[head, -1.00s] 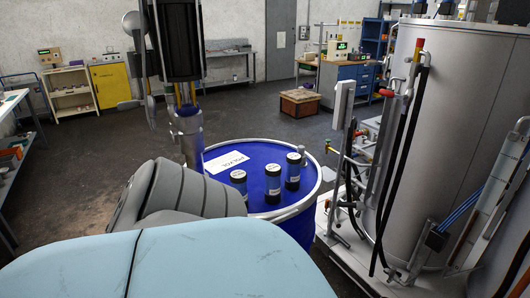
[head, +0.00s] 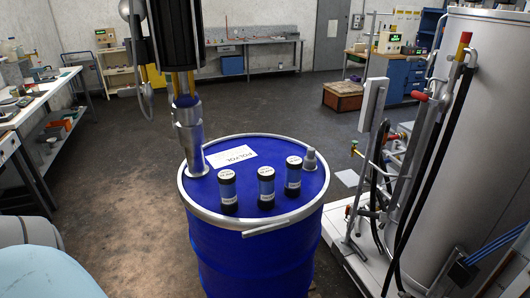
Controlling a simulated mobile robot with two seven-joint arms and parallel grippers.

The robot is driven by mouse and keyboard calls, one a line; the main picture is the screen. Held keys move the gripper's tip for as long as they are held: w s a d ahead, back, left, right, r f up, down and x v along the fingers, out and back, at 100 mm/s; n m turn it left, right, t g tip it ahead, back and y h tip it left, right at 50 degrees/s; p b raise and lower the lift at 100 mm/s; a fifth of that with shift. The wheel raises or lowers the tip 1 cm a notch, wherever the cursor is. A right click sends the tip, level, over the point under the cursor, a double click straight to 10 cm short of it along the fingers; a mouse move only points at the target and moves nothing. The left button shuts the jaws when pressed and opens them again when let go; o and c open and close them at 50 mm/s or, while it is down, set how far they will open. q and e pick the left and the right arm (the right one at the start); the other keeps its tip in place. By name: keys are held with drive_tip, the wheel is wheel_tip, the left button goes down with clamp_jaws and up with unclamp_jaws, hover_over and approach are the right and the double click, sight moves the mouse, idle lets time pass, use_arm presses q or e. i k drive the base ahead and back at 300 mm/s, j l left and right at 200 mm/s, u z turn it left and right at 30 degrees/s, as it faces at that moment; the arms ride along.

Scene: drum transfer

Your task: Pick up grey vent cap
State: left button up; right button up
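A small grey cap (head: 310,160), which looks like the vent cap, stands upright on the lid of the blue drum (head: 245,245), near the rim at the back right. Nothing of mine touches it. Neither of my grippers shows in the head view. Only light blue and grey parts, likely of my arm, show at the lower left corner, well away from the drum.
Three dark sample jars (head: 266,188) stand on the lid in front of the cap. A metal pump tube (head: 187,140) enters the lid at left. A white label (head: 231,156) lies behind the jars. A large grey tank (head: 490,130) with hoses stands at right.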

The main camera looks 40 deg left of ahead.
sight(310, 161)
drive_tip(key=i+l+u, duration=0.15)
drive_tip(key=u, duration=0.35)
drive_tip(key=i+l+u, duration=0.25)
drive_tip(key=u, duration=0.25)
drive_tip(key=i+l+u, duration=0.1)
drive_tip(key=l+u, duration=0.2)
drive_tip(key=u, duration=0.15)
drive_tip(key=i+l+u, duration=0.1)
drive_tip(key=l+u, duration=0.2)
drive_tip(key=u, duration=0.2)
drive_tip(key=l+u, duration=0.35)
drive_tip(key=u, duration=0.15)
drive_tip(key=l+u, duration=0.3)
drive_tip(key=k+l+u, duration=0.1)
drive_tip(key=l+u, duration=0.2)
drive_tip(key=l, duration=0.15)
